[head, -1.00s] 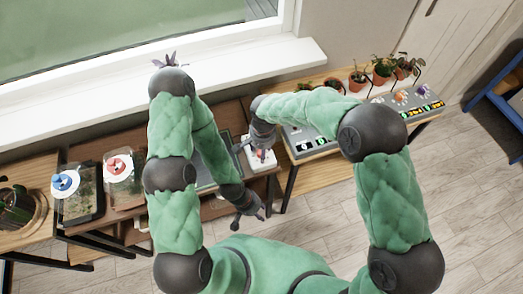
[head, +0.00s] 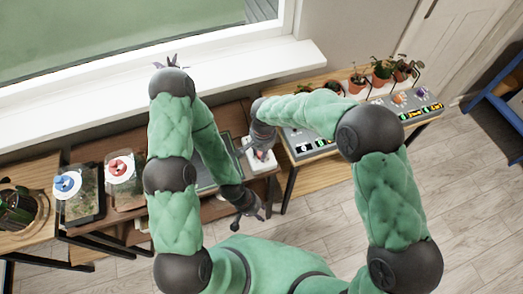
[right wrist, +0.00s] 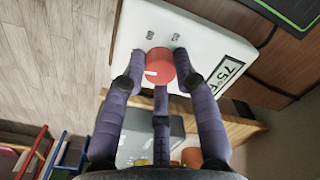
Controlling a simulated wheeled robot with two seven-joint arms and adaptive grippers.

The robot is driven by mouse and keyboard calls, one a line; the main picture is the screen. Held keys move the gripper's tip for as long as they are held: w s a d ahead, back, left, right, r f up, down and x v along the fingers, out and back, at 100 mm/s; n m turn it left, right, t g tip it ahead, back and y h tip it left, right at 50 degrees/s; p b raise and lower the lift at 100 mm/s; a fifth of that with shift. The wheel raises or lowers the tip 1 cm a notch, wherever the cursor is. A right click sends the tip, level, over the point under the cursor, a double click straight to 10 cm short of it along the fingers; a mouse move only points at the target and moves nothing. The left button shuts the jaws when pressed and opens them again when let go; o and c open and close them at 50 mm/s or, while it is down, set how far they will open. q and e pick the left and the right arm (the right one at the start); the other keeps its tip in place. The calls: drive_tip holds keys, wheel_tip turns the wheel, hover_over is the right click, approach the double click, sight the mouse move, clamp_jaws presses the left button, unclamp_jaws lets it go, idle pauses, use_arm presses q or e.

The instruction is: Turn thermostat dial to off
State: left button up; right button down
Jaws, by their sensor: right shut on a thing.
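The thermostat is a white box (head: 264,167) on the table below the window, and it also shows in the right wrist view (right wrist: 205,40). Its round red dial (right wrist: 160,64) has a white pointer mark toward the lower left of that view. A "75" display (right wrist: 229,72) and small labels (right wrist: 163,38), too small to read, lie near it. My right gripper (right wrist: 157,68) is shut on the dial with its purple fingers around it; it covers most of the dial in the head view. My left gripper (head: 250,217) is open and empty, in front of the table.
Left of my arms are boxes with a blue dial (head: 66,184) and a red dial (head: 121,167), and a potted cactus (head: 17,206). A grey control panel (head: 310,139) stands right of the thermostat, with potted plants (head: 383,72) behind it.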

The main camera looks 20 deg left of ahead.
drive_tip(key=n+p, duration=0.2)
drive_tip(key=n, duration=0.2)
drive_tip(key=shift+w+r, duration=0.1)
drive_tip(key=shift+r, duration=0.1)
drive_tip(key=n+p, duration=0.2)
drive_tip(key=n, duration=0.3)
drive_tip(key=shift+p, duration=0.4)
drive_tip(key=n+p, duration=0.2)
drive_tip(key=n, duration=0.3)
drive_tip(key=shift+w+a, duration=0.1)
drive_tip(key=shift+a, duration=0.05)
drive_tip(key=n+p, duration=0.1)
drive_tip(key=n, duration=0.3)
drive_tip(key=shift+n+p, duration=0.3)
drive_tip(key=shift+n, duration=0.1)
drive_tip(key=c, duration=1.1)
unclamp_jaws()
drive_tip(key=shift+c, duration=0.2)
drive_tip(key=shift+o, duration=1)
drive_tip(key=shift+f, duration=0.15)
